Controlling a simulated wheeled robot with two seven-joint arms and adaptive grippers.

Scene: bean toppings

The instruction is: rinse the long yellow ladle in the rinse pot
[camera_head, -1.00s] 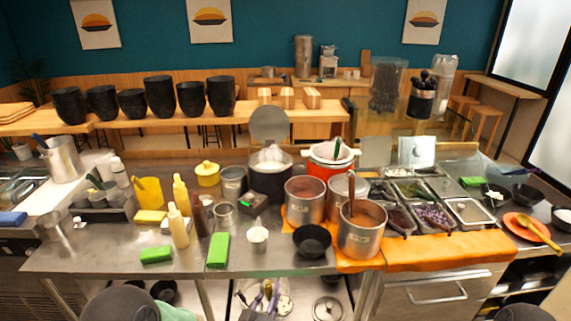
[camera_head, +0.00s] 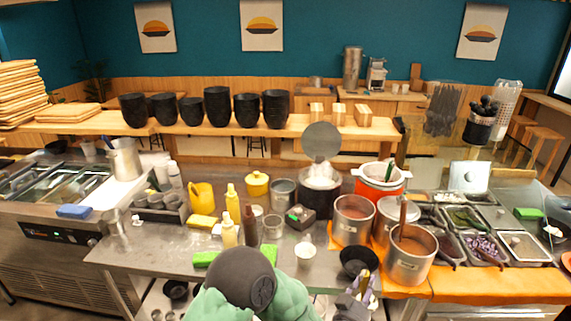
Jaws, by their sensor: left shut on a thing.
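My left gripper (camera_head: 355,299) is low in the picture, in front of the counter near the black bowl. It is shut on a narrow yellowish handle (camera_head: 365,276); whether this is the long yellow ladle I cannot tell. Several steel pots stand on the counter: one in front with brown contents and a brown handle (camera_head: 408,256), one to its left (camera_head: 353,219), and one behind (camera_head: 388,215). Which one is the rinse pot I cannot tell. My right gripper is out of view.
A black bowl (camera_head: 357,261) and a white cup (camera_head: 305,254) stand near the front edge. A red cooker (camera_head: 382,183) and a dark pot (camera_head: 320,187) stand behind. Topping trays (camera_head: 484,247) fill the right. My left forearm hides part of the front edge.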

